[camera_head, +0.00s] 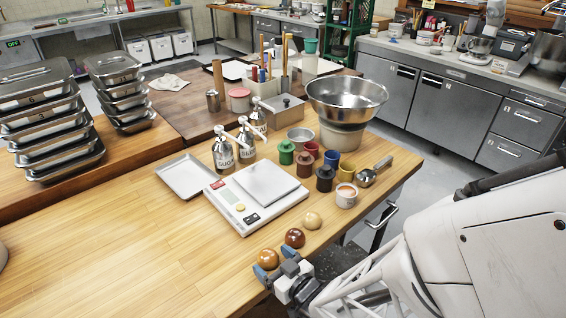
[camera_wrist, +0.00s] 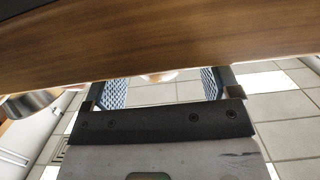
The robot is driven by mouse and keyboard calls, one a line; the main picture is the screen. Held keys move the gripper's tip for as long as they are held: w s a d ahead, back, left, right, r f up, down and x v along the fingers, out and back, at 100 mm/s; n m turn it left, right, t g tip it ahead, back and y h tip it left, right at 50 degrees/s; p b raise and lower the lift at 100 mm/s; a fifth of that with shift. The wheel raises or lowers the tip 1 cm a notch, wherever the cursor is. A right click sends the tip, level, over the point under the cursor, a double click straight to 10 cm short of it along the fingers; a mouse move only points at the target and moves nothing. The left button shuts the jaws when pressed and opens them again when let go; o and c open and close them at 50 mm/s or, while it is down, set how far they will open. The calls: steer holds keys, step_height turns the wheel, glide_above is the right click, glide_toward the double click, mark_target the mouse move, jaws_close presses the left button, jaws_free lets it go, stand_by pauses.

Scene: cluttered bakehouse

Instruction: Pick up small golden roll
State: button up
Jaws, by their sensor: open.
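Three small round rolls sit near the front edge of the wooden table (camera_head: 130,255) in the head view. The golden-brown roll (camera_head: 269,258) is nearest, a dark red-brown roll (camera_head: 295,238) is just behind it, and a pale cream roll (camera_head: 312,220) is farther back. My gripper (camera_head: 285,262) is open at the table edge, close to the golden-brown and dark rolls, with its jaws apart. In the wrist view both blue textured fingers of the gripper (camera_wrist: 162,88) show with a gap between them. A pale rounded thing (camera_wrist: 158,77) shows partly in that gap; I cannot tell which roll it is.
A white scale (camera_head: 258,195) stands behind the rolls, with a small tray (camera_head: 184,177) to its left. Coloured shakers (camera_head: 325,178), a cream-coloured cup (camera_head: 346,198) and a measuring scoop (camera_head: 372,173) stand behind and right. A large steel bowl (camera_head: 346,95) is farther back. The front left tabletop is clear.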

steer(key=shift+x, duration=1.3)
steer(key=c, duration=0.7)
